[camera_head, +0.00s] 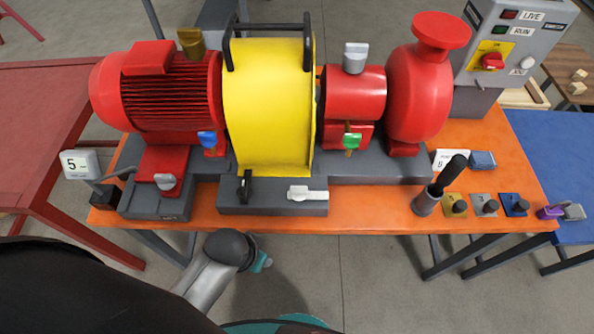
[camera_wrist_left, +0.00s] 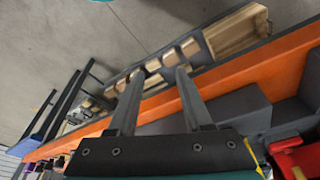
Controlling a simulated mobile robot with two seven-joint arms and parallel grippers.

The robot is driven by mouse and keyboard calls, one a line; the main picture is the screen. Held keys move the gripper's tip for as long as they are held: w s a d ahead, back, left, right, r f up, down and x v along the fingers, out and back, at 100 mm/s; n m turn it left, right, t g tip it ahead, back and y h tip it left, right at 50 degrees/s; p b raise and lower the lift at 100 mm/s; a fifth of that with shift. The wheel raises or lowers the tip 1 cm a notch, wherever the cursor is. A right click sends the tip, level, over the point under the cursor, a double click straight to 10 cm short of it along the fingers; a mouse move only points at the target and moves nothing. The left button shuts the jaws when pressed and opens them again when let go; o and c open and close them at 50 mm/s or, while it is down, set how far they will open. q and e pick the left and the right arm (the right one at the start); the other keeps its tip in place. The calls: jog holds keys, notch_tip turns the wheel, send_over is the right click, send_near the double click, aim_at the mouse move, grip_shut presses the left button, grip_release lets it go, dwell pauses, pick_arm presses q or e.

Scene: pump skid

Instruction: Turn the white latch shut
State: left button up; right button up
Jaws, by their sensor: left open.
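The white latch (camera_head: 300,193) is on the front of a grey block (camera_head: 260,209) below the yellow guard (camera_head: 268,110). Its bar lies level and points right. A black upright handle (camera_head: 245,186) stands on the same block to its left. My left arm comes up from the lower left in the head view and ends below the table's front edge, lower and left of the latch. Its fingers are not clear there. In the left wrist view my left gripper (camera_wrist_left: 160,73) has its two fingers apart with nothing between them. The latch is not seen in that view. My right gripper is not in view.
The orange table (camera_head: 375,220) carries a red motor (camera_head: 170,95), a red pump (camera_head: 420,95) and a grey base. A black lever (camera_head: 449,175) and several knobs stand at the right. A display (camera_head: 80,164) stands at the left. The floor in front is clear.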

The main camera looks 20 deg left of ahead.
pick_arm(q)
notch_tip(320, 180, up, 9)
jog(key=w+p, duration=0.2)
notch_tip(320, 180, up, 12)
jog(key=m+g+h+p, duration=0.2)
jog(key=m+h+p, duration=0.15)
jog(key=m, duration=0.85)
send_over(298, 188)
jog(key=s+a, duration=0.2)
jog(key=a, duration=0.4)
jog(key=x, duration=0.5)
jog(key=b+x, duration=0.1)
jog(key=x, duration=0.4)
jog(key=w+x, duration=0.1)
jog(key=x, duration=0.4)
jog(key=shift+d, duration=0.3)
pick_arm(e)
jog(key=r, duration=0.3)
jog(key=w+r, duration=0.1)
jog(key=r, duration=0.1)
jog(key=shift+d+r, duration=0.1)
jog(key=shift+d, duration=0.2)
pick_arm(q)
jog(key=shift+c, duration=0.2)
grip_shut()
